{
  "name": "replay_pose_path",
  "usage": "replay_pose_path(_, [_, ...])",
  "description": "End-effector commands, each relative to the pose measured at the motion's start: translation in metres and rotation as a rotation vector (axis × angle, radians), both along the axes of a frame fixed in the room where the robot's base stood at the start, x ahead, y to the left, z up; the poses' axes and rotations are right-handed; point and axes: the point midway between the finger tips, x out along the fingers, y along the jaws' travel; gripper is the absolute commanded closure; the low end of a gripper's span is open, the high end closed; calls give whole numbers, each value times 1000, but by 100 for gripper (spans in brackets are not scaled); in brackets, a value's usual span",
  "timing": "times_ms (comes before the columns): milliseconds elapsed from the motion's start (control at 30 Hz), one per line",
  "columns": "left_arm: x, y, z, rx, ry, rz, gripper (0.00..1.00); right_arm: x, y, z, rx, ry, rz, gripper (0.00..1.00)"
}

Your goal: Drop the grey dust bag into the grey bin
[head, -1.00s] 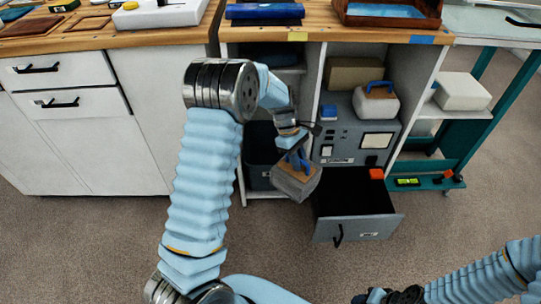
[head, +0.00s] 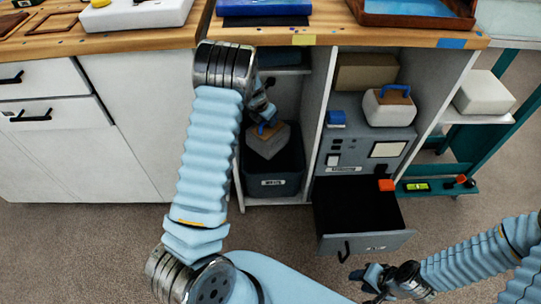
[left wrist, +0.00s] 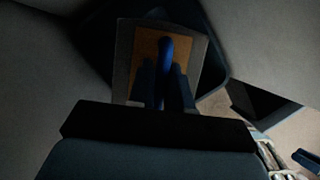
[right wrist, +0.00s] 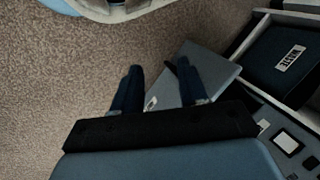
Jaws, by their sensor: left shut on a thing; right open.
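The grey dust bag (head: 267,145) has a brown top and a blue handle. My left gripper (head: 264,122) is shut on that handle, and the bag hangs tilted over the mouth of the grey bin (head: 272,187). The bin stands in the lower left bay of the open cabinet and bears a white label. The left wrist view shows the bag (left wrist: 122,62) below the fingers, with the dark bin around it. My right gripper (head: 368,277) is open and empty near the drawer front. The right wrist view shows the bin (right wrist: 272,52), labelled WASTE.
A grey machine (head: 350,150) stands right of the bin, behind a divider. Its drawer (head: 365,243) is pulled out. A pale bag (head: 389,108) with a blue handle sits on the machine. The wooden worktop (head: 345,32) overhangs the bays.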

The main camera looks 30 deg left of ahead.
Motion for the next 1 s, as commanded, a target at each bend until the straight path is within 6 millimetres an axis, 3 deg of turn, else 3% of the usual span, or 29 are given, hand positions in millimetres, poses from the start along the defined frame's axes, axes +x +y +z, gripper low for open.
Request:
replay_pose_path(167, [0,0,-8,0,-1,-1,100,0,-1,-9,-2,0,-2,57])
replay_pose_path(600, [0,-1,-57,-1,-1,-1,100,6,-15,-61,-24,-11,-28,57])
replay_pose_path(967, [0,0,-59,-1,-1,-1,100,7,-18,-64,-27,-14,-33,57])
replay_pose_path(1000, [0,0,-59,-1,-1,-1,78,7,-18,-64,-27,-14,-33,57])
